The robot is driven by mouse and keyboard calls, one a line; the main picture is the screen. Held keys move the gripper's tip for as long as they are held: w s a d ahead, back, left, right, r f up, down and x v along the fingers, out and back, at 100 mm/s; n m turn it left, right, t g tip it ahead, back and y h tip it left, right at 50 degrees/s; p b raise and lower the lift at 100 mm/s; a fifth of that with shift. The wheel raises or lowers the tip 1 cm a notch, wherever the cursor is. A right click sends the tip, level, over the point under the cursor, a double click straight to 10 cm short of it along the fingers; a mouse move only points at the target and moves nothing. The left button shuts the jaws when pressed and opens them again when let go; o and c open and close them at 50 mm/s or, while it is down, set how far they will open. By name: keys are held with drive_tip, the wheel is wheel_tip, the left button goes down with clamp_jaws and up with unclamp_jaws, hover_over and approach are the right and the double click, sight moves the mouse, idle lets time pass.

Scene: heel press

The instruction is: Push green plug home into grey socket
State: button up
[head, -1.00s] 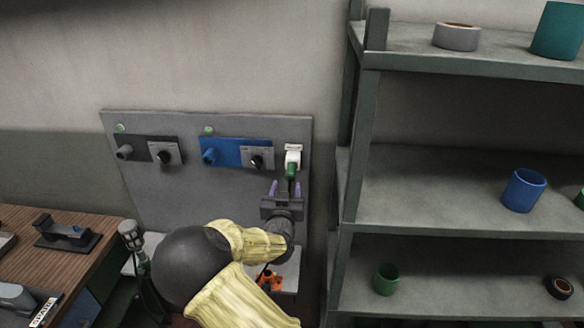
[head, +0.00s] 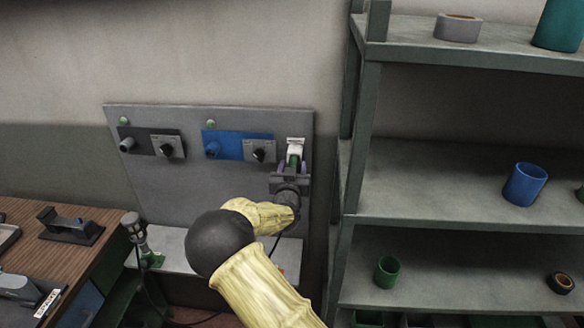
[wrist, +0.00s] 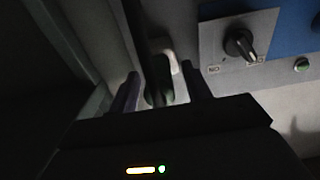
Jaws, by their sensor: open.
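The green plug (head: 294,158) is at the lower side of the pale socket (head: 296,143) at the board's right end. Its lower part is hidden by my gripper, and I cannot tell how deep it sits. My gripper (head: 292,168) is open just below the socket, with its purple-tipped fingers on either side of the plug. In the dark wrist view, the plug (wrist: 158,93) shows between the two spread fingers, apart from the right one. The pale socket (wrist: 164,48) lies just beyond it. Contact with the plug is unclear.
The grey board (head: 160,190) also carries a black panel (head: 137,139) and a blue panel (head: 225,145) with knobs. A green shelf unit (head: 362,150) stands close on the right. A wooden bench (head: 40,255) is at the left.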

drive_tip(key=shift+w, duration=0.85)
drive_tip(key=shift+b, duration=1)
idle(0.5)
clamp_jaws()
drive_tip(key=shift+s, duration=0.1)
drive_tip(key=shift+s, duration=0.1)
drive_tip(key=shift+s, duration=0.35)
drive_tip(key=shift+s+b, duration=0.65)
drive_tip(key=shift+s, duration=0.5)
drive_tip(key=shift+s+a+b, duration=0.1)
drive_tip(key=shift+s+b, duration=0.25)
drive_tip(key=shift+s, duration=1)
